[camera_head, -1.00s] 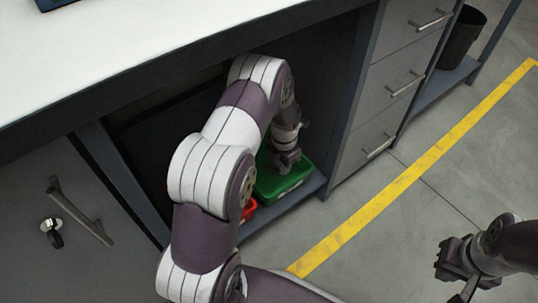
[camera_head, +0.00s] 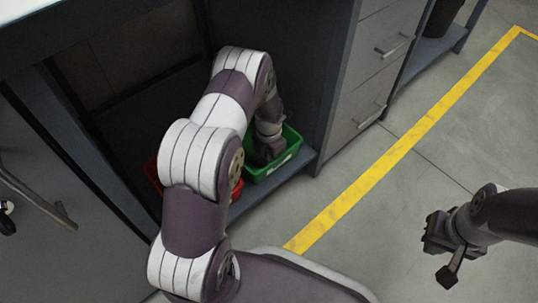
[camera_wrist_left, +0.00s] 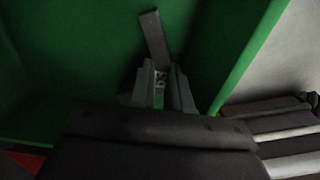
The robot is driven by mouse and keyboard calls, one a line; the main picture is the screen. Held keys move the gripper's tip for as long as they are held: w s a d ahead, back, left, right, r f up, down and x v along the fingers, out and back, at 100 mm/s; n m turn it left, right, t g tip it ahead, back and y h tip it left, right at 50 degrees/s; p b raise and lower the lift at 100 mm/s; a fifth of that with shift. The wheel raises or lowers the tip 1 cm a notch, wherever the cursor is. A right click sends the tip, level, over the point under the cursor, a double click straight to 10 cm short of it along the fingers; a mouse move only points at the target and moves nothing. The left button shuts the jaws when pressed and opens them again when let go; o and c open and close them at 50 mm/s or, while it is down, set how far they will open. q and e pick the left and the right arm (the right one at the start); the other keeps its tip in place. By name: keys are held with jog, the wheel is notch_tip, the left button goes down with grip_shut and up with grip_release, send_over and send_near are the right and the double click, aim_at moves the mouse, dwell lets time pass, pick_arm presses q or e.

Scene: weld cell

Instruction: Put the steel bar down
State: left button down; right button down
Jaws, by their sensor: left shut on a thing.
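The steel bar (camera_wrist_left: 153,38) is a thin grey strip in the left wrist view. It sticks out beyond the fingertips of my left gripper (camera_wrist_left: 160,88), which is shut on it. The green bin (camera_head: 287,160) stands on the low shelf under the bench, and its green walls fill much of the wrist view (camera_wrist_left: 225,45). In the head view my left gripper (camera_head: 268,152) is down inside the bin's opening. The bar is hidden there. My right gripper (camera_head: 443,256) hangs above the floor at the right; its jaw gap is unclear.
A red bin (camera_head: 236,192) sits left of the green bin, partly hidden by my left arm. A drawer unit (camera_head: 350,100) stands close on the right, and the bench top (camera_head: 60,25) is overhead. The floor by the yellow line (camera_head: 400,150) is clear.

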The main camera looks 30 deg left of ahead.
pick_arm(q)
jog(key=shift+f, duration=0.35)
jog(key=c, duration=1.4)
grip_release()
jog(key=shift+o, duration=0.2)
jog(key=shift+r, duration=0.35)
notch_tip(320, 180, up, 12)
jog(key=p, duration=0.7)
jog(key=shift+r, duration=0.25)
